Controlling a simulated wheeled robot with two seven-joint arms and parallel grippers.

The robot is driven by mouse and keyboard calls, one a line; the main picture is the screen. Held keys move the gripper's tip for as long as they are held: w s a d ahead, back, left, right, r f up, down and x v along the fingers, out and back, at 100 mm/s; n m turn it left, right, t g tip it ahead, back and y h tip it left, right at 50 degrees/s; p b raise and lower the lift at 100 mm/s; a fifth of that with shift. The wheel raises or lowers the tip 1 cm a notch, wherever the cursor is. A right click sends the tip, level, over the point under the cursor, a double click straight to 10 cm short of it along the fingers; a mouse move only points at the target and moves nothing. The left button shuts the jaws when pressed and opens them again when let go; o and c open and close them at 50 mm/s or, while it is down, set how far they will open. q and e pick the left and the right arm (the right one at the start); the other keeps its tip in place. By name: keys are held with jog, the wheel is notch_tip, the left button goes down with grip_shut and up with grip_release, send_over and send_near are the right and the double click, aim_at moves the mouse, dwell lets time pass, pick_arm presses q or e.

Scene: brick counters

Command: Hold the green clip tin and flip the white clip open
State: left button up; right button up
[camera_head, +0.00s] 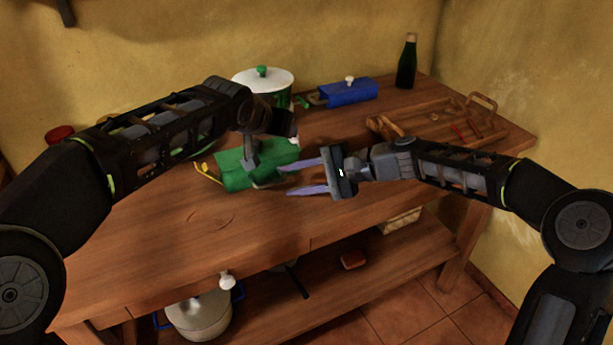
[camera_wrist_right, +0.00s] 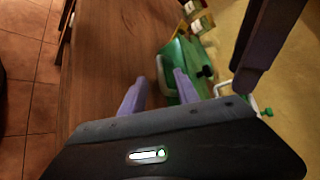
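The green clip tin (camera_head: 232,173) lies on the wooden counter, with a yellow clip (camera_head: 206,172) at its left end. My left gripper (camera_head: 256,163) is over the tin, a grey finger against its top; its grip is not clear. My right gripper (camera_head: 306,177) is open, its two purple fingers apart and pointing at the tin's right end, with nothing visible between them. In the right wrist view, green surfaces that seem to be the tin (camera_wrist_right: 196,52) show past the fingers (camera_wrist_right: 158,85). I cannot pick out the white clip with certainty.
A white-lidded green pot (camera_head: 263,82) and a blue tin (camera_head: 348,92) stand behind. A dark bottle (camera_head: 407,62) is at the back right, near a wooden tray (camera_head: 485,101). The front counter is clear. A lidded pot (camera_head: 200,314) is on the lower shelf.

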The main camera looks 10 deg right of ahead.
aim_at(272, 183)
jog(key=shift+x, duration=2.35)
grip_shut()
pick_arm(q)
jog(key=shift+c, duration=0.6)
jog(key=w+a+n, duration=0.1)
jog(key=w+a+r+n, duration=0.1)
jog(key=w+a+n, duration=0.1)
jog(key=shift+a+r+y, duration=0.1)
jog(key=shift+y, duration=0.3)
jog(key=c, duration=0.6)
jog(key=n+g, duration=0.1)
jog(key=a+r+n, duration=0.1)
jog(key=n, duration=0.1)
jog(key=shift+s+a+r+g, duration=0.25)
jog(key=shift+s+a+g, duration=0.05)
jog(key=shift+s+g, duration=0.1)
grip_shut()
jog(key=shift+s+a+n+g, duration=0.15)
jog(key=shift+s+n+g, duration=0.45)
jog(key=shift+s+n, duration=0.4)
